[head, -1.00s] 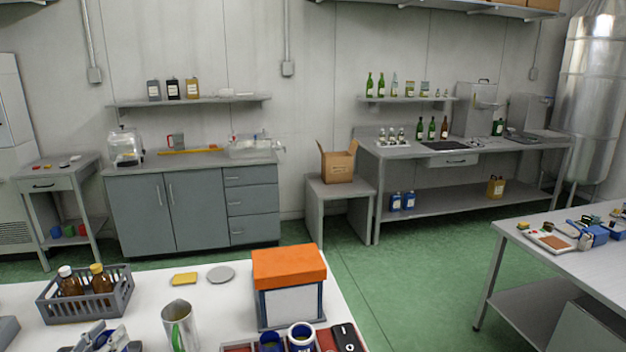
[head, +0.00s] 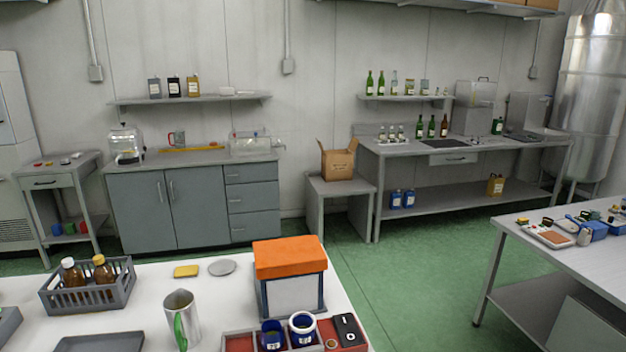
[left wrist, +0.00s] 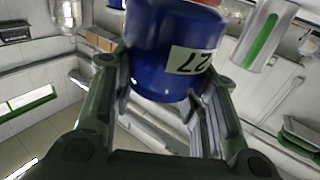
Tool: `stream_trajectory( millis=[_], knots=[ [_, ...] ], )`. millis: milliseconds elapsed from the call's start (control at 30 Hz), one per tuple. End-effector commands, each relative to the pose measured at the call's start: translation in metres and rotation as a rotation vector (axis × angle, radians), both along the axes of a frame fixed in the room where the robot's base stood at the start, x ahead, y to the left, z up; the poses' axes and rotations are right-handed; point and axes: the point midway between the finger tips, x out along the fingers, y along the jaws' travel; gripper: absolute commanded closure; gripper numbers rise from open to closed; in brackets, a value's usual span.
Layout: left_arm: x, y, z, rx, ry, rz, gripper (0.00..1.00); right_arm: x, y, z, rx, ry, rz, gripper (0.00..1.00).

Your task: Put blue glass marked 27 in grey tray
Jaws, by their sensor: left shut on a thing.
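The blue glass (left wrist: 160,45) fills the top middle of the left wrist view, with a pale label reading 27 upside down. My left gripper (left wrist: 168,85) is shut on it, one finger on each side. My right gripper is in neither view.
A metal jug (head: 179,318) with a green handle stands right of the tray. A grey basket (head: 90,294) with brown bottles is behind it.

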Motion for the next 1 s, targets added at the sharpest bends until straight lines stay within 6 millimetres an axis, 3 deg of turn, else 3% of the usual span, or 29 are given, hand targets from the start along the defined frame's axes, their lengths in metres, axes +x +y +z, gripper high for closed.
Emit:
stream_trajectory(
  millis=[100,200,333,500,700,1000],
  knots=[
    [-0.031,-0.031,0.010,-0.007,0.001,0.026,0.84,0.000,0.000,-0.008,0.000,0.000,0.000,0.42],
    [-0.053,-0.044,0.025,-0.008,0.002,0.069,0.84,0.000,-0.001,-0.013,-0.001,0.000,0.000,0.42],
    [-0.077,-0.047,0.048,-0.004,0.003,0.150,0.84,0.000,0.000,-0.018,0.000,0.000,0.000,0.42],
    [-0.099,-0.035,0.073,-0.002,0.004,0.259,0.84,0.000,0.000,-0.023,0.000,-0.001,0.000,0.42],
    [-0.110,-0.024,0.087,0.002,0.002,0.322,0.84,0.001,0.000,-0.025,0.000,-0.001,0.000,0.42],
    [-0.111,-0.023,0.089,0.001,0.000,0.329,0.84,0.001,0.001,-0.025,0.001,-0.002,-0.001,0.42]
  ],
)
